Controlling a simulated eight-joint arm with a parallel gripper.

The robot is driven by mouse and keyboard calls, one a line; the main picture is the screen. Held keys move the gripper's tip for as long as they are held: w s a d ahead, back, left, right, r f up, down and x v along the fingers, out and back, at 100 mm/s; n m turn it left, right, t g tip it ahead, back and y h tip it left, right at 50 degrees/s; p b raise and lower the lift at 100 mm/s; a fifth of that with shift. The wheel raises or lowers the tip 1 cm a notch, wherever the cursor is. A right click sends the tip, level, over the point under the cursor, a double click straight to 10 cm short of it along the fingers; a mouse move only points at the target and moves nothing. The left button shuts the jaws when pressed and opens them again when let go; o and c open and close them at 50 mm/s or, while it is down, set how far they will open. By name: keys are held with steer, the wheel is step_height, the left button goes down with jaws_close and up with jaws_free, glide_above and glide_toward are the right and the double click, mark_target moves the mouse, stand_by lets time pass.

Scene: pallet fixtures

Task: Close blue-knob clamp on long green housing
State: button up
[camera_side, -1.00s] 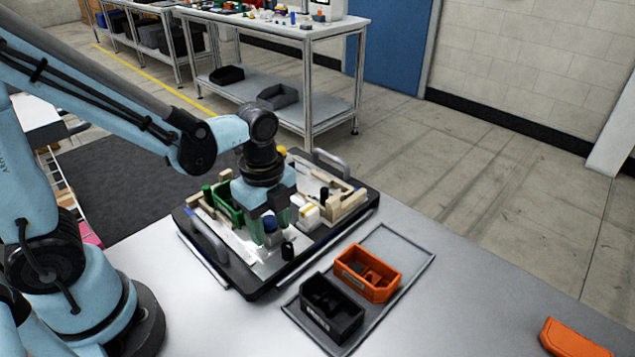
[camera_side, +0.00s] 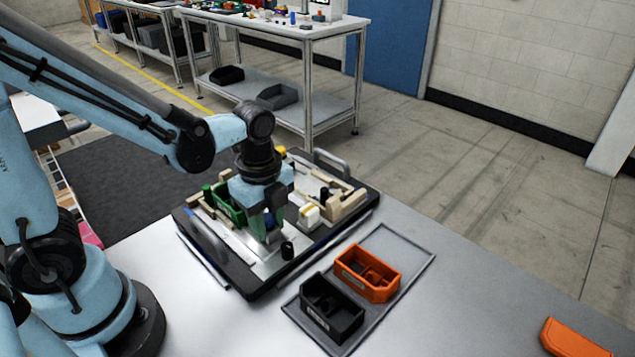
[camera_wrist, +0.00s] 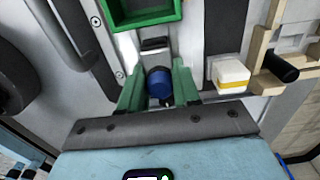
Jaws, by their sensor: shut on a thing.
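The long green housing (camera_side: 226,206) sits on the pallet fixture (camera_side: 262,287), just left of my gripper in the side view. Its near end also shows at the top of the wrist view (camera_wrist: 142,14). The clamp's blue knob (camera_wrist: 158,84) is between my gripper's green fingers in the wrist view, below a metal clamp part (camera_wrist: 155,46). My gripper (camera_wrist: 159,92) is shut on the knob. In the side view my gripper (camera_side: 266,228) points down onto the pallet, and the fingers mostly hide the knob and clamp.
A black post (camera_side: 287,250) stands right by the gripper. A white block with a yellow stripe (camera_wrist: 231,74) and beige fixtures (camera_side: 346,204) are to the right. Black (camera_side: 331,308) and orange (camera_side: 367,272) bins sit in a grey tray. Open tabletop lies beyond.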

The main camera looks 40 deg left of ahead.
steer(key=shift+a, duration=1)
steer(key=o, duration=0.8)
steer(key=shift+r, duration=4)
